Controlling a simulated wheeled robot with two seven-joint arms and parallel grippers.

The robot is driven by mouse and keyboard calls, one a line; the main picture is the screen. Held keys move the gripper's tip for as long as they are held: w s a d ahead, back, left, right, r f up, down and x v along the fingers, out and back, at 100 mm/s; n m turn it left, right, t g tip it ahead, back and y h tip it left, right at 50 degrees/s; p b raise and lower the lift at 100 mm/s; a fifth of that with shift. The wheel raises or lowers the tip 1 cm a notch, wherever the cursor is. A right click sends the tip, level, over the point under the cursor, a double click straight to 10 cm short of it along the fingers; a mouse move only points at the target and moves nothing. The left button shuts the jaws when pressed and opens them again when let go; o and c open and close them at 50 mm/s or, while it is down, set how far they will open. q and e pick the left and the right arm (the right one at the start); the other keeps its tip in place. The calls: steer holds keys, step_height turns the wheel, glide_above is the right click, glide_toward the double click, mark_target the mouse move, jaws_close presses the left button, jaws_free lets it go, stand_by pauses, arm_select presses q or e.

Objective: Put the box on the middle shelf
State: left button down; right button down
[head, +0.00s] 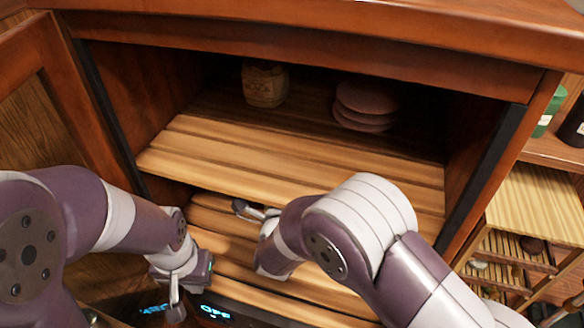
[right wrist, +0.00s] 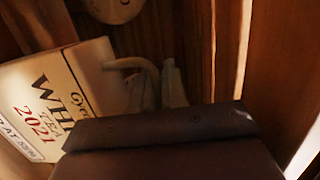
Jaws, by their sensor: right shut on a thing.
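The cabinet stands open, with an upper shelf (head: 285,165) and a middle shelf (head: 330,300) below it. My right gripper (head: 245,211) reaches into the space under the upper shelf, over the middle shelf. In the right wrist view, the pale box (right wrist: 42,105) with "2021" lettering lies at the left, tilted, against the right gripper's fingers (right wrist: 150,85). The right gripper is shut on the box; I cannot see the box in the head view. My left gripper (head: 178,290) points down at the cabinet's lower left front; its jaw opening does not show clearly.
A wrapped round jar (head: 265,84) and a stack of round cakes (head: 365,105) stand on the upper shelf. The open door (head: 45,85) is at the left. The middle shelf's visible boards look bare. A side rack (head: 535,205) stands at the right.

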steer(key=shift+s+f, duration=0.1)
steer(key=shift+s, duration=0.25)
steer(key=c, duration=1.2)
jaws_free()
steer(key=shift+o, duration=0.2)
steer(key=shift+w, duration=0.15)
steer(key=shift+r, duration=0.25)
steer(key=s+a+b, duration=0.1)
steer(key=s+b, duration=0.5)
steer(key=s, duration=0.6)
steer(key=shift+a, duration=0.35)
steer(key=shift+f, duration=0.1)
